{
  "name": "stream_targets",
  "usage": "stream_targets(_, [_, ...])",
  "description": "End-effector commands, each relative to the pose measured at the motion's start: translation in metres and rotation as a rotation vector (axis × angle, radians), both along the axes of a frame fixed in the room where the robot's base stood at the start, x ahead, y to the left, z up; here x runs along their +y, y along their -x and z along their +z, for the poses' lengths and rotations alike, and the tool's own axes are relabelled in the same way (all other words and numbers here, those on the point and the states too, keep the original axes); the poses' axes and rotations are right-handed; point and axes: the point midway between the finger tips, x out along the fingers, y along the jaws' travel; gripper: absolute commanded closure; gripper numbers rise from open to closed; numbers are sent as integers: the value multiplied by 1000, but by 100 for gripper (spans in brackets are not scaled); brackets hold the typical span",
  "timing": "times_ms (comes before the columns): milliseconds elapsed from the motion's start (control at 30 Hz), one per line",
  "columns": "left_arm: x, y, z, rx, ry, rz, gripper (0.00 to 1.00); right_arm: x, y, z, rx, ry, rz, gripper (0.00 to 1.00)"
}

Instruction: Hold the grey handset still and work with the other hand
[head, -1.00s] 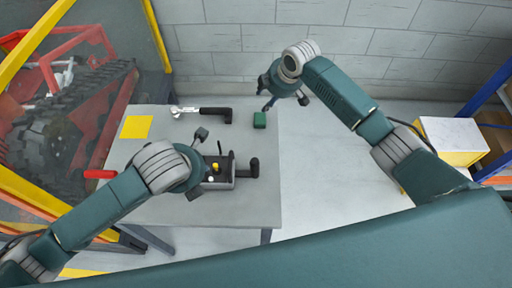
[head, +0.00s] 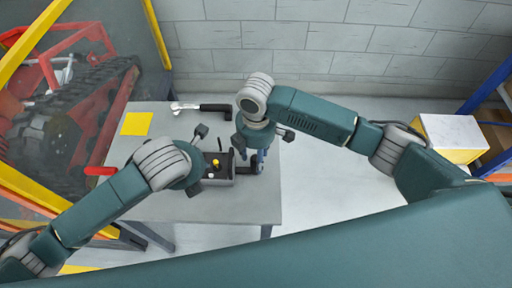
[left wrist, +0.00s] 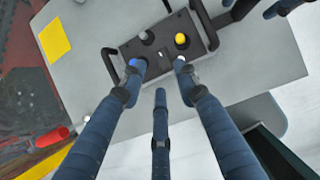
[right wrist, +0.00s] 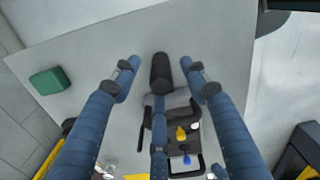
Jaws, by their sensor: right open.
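The grey handset (head: 219,180) lies on the table, with a yellow knob, a grey stick and dark side handles. In the left wrist view, the handset (left wrist: 163,49) is at the top. My left gripper (left wrist: 157,66) is over its near edge with the fingers apart; I cannot tell whether they press on it. A black cylindrical grip (right wrist: 161,72) sticks out from the handset's end. My right gripper (right wrist: 159,78) is open, with the grip between its fingers in that view; contact is not clear. In the head view, the right gripper (head: 256,157) partly hides the grip.
A green block (right wrist: 49,80) lies beside the right gripper. A yellow-framed barrier (head: 35,45) stands at the left. The front right of the table is clear.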

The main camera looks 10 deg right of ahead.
Motion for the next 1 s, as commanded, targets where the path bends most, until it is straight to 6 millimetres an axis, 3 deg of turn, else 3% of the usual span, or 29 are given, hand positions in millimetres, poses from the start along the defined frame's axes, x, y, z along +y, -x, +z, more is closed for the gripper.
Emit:
stream_targets(100, [0, 0, 0, 0, 0, 0, 69, 0, 1, -21, 2, 1, 0, 55])
stream_targets(300, [0, 0, 0, 0, 0, 0, 69, 0, 0, -42, 1, 0, 0, 55])
stream_targets(667, [0, 0, 0, 0, 0, 0, 69, 0, 0, -47, -2, -1, 0, 55])
stream_targets(900, [0, 0, 0, 0, 0, 0, 69, 0, 0, -47, -1, -1, 0, 99])
stream_targets(1000, [0, 0, 0, 0, 0, 0, 69, 0, 0, -47, -1, -1, 0, 100])
